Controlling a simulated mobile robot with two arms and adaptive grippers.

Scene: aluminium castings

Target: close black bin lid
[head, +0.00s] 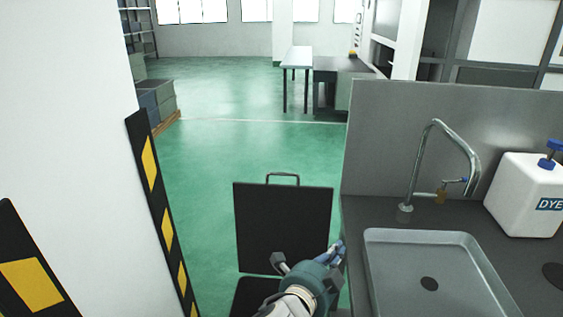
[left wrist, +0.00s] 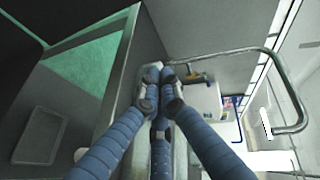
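The black bin (head: 257,295) stands low at the front, between the striped wall and the sink counter; only part of its top shows. Its black lid (head: 282,222) stands upright, open, with a metal handle (head: 283,176) on its top edge. My left gripper (head: 338,250) is in front of the lid's lower right corner, by the counter edge, with my arm covering part of the bin. In the left wrist view its blue fingers (left wrist: 160,75) meet at their tips with nothing visible between them. Whether it touches the lid cannot be told. My right gripper is not in view.
The sink counter (head: 356,222) with a steel basin (head: 385,240), a tap (head: 470,150) and a white DYE canister (head: 520,195) is close on the right. A wall with yellow-black strips (head: 160,200) bounds the left. Green floor beyond the lid is clear.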

